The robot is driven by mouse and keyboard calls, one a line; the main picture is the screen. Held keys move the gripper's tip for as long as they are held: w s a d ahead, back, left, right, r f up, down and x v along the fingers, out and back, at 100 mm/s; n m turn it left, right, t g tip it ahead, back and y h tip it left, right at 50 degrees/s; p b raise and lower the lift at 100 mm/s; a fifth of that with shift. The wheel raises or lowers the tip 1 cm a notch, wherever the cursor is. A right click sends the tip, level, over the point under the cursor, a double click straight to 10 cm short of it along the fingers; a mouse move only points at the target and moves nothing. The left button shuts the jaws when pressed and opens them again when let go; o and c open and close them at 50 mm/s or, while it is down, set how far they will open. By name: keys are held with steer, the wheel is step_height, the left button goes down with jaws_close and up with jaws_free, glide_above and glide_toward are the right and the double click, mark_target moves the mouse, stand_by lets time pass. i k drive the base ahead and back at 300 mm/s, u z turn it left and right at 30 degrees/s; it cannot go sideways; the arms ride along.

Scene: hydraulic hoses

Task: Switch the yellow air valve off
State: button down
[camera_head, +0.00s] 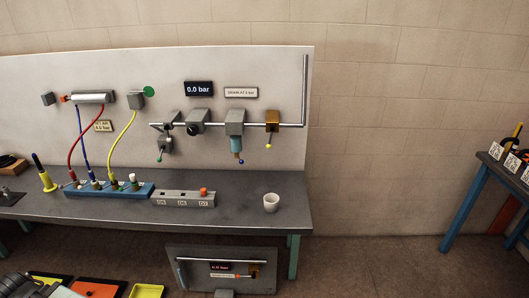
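The yellow air valve (272,120) is a brass-coloured block on the pipe at the right end of the wall panel. Its handle hangs downward and ends in a yellow ball (268,146). A black display (199,88) to its upper left reads 0.0 bar. My gripper is not visible; grey parts at the lower left corner may be mine.
A blue-legged table (461,215) stands far right; floor between is clear.

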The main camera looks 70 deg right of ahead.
mark_target(272, 128)
steer(key=z, duration=0.1)
steer(key=i, duration=1)
steer(key=u, duration=0.05)
